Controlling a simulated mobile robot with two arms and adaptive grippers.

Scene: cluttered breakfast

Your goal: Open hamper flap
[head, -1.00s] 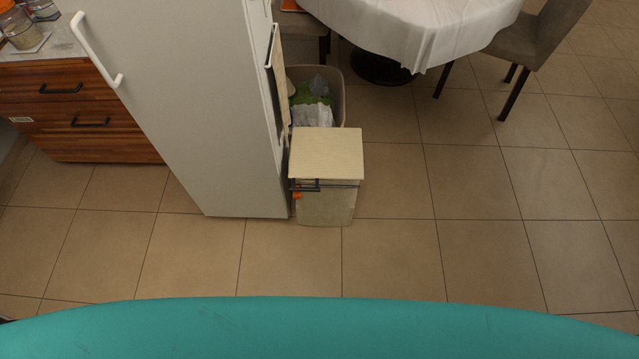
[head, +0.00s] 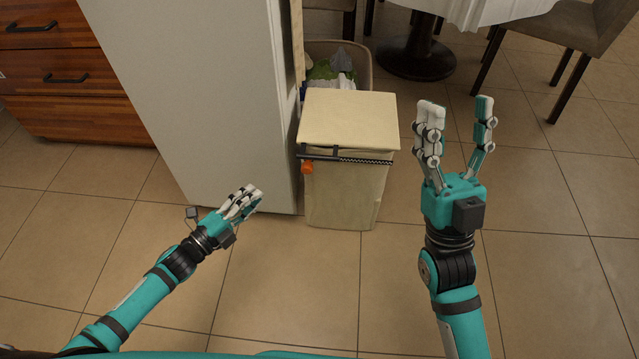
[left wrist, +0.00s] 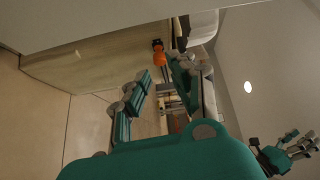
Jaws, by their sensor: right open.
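The cream hamper (head: 345,195) stands on the floor beside the fridge. Its flap (head: 348,118) lies flat on top, shut. A dark bar and an orange piece (head: 307,167) are at its front upper edge. The orange piece also shows in the left wrist view (left wrist: 158,52), beyond my fingers. My left gripper (head: 250,193) is left of and in front of the hamper, apart from it. In the left wrist view its fingers (left wrist: 157,75) are spread with nothing between them. My right gripper (head: 457,105) is open and empty, right of the hamper, fingers pointing away from me.
The white fridge (head: 200,100) stands close on the hamper's left. A bin (head: 360,60) with bags in it is right behind the hamper. A table base (head: 415,55) and a chair (head: 570,45) are at the back right. The tiled floor in front is clear.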

